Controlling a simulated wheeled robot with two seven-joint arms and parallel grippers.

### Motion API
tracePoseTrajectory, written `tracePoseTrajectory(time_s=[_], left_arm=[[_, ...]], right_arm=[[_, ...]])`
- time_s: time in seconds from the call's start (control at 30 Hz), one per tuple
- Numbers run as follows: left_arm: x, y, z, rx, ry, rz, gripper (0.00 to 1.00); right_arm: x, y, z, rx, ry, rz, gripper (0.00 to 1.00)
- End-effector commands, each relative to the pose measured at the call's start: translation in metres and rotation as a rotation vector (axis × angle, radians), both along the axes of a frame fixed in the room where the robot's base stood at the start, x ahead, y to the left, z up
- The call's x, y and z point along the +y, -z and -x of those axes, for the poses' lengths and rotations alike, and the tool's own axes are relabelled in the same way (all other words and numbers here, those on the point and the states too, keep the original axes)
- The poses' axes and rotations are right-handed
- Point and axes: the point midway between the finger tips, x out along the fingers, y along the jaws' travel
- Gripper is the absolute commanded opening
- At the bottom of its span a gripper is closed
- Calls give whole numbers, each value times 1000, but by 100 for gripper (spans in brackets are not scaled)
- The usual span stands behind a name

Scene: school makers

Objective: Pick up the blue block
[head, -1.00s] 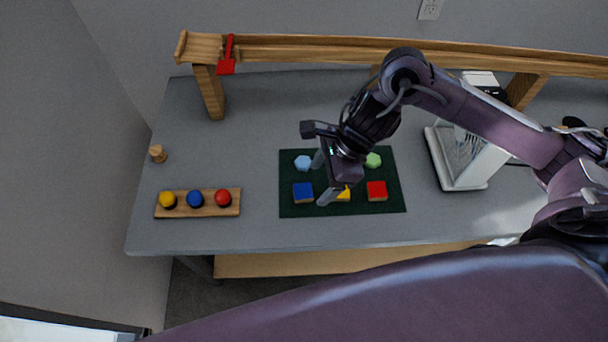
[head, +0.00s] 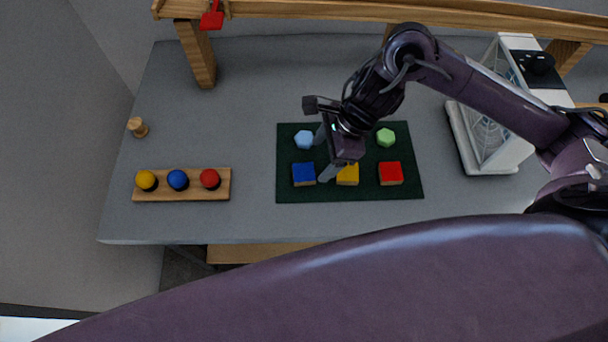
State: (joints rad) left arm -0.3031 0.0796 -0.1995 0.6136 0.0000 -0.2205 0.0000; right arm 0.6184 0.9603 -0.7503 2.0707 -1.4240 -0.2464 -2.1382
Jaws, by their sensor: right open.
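The blue block (head: 303,174) is a square block on the dark green mat (head: 350,193), at its front left. My right gripper (head: 323,156) is above the mat, open, with its fingers pointing down. One fingertip is just right of the blue block in the picture, between it and the yellow block (head: 348,175). I cannot tell whether that finger touches either block. Nothing shows held in the gripper. My left gripper is not in view.
A red block (head: 391,173), a light blue hexagon (head: 304,139) and a green hexagon (head: 386,137) share the mat. A wooden tray (head: 221,187) with three coloured balls lies left. A white machine (head: 490,125) stands right. A wooden rail (head: 330,18) spans the back.

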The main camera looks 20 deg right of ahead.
Motion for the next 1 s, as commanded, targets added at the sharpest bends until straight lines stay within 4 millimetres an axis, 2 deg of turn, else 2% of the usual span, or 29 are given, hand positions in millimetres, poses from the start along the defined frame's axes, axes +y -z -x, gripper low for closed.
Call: tracePoseTrajectory(time_s=[0.2,0.5,0.63,0.83,1.0], left_arm=[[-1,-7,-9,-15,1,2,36],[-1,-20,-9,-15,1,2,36],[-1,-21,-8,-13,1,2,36],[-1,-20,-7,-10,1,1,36],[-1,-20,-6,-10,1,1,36]], right_arm=[[9,21,-2,6,1,-1,71],[21,60,-11,3,1,-1,71],[23,68,-11,1,1,1,71],[23,69,-12,0,0,1,71],[23,68,-12,0,0,1,49]])
